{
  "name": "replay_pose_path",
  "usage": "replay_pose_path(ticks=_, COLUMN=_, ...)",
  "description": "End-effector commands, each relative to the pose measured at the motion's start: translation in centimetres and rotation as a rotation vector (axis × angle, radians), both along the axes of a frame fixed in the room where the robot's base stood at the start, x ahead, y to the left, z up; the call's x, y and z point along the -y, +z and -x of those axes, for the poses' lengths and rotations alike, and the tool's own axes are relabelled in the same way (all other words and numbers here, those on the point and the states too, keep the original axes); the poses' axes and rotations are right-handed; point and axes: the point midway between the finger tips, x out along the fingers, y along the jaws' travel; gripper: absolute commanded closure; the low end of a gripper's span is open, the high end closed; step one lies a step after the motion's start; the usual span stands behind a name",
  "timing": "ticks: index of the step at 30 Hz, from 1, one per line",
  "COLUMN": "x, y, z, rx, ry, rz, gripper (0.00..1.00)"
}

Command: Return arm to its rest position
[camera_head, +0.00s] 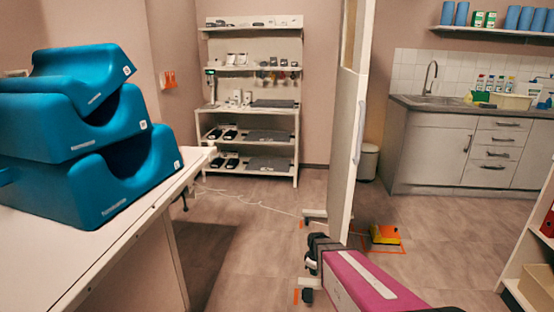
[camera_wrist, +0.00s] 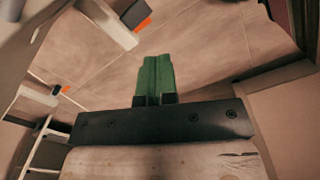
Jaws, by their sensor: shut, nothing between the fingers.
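My gripper (camera_wrist: 157,60) shows in the wrist view as two green fingers lying side by side against the dark gripper body. It is shut and empty, and points out over the wooden floor, touching nothing that I can see. In the head view a magenta and grey arm part of mine reaches in from the lower right, low over the floor; I cannot make out the green fingers there.
Blue foam supports (camera_head: 90,130) are stacked on a white table (camera_head: 110,255) at left. A white panel (camera_head: 347,130) on wheeled feet stands near my arm. A yellow object (camera_head: 384,234) lies on the floor. Shelves (camera_head: 296,150) stand behind; a white shelf unit (camera_head: 530,255) is at right.

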Motion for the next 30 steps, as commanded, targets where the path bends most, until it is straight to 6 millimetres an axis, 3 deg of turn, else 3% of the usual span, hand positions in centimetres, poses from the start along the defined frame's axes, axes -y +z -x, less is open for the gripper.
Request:
replay_pose_path(ticks=1, x=0.2, y=2.8, z=1.8, rx=0.003, ry=-0.094, rz=-0.002, gripper=1.00)
replay_pose_path(ticks=6, x=0.9, y=9.8, z=5.7, rx=-0.002, ry=-0.456, rz=-0.010, gripper=1.00)
replay_pose_path(ticks=12, x=1.4, y=15.5, z=9.7, rx=-0.007, ry=-0.806, rz=-0.015, gripper=1.00)
replay_pose_path(ticks=18, x=1.6, y=17.7, z=11.2, rx=-0.010, ry=-0.966, rz=-0.016, gripper=1.00)
replay_pose_path(ticks=30, x=1.6, y=17.7, z=11.2, rx=-0.011, ry=-0.980, rz=-0.015, gripper=1.00)
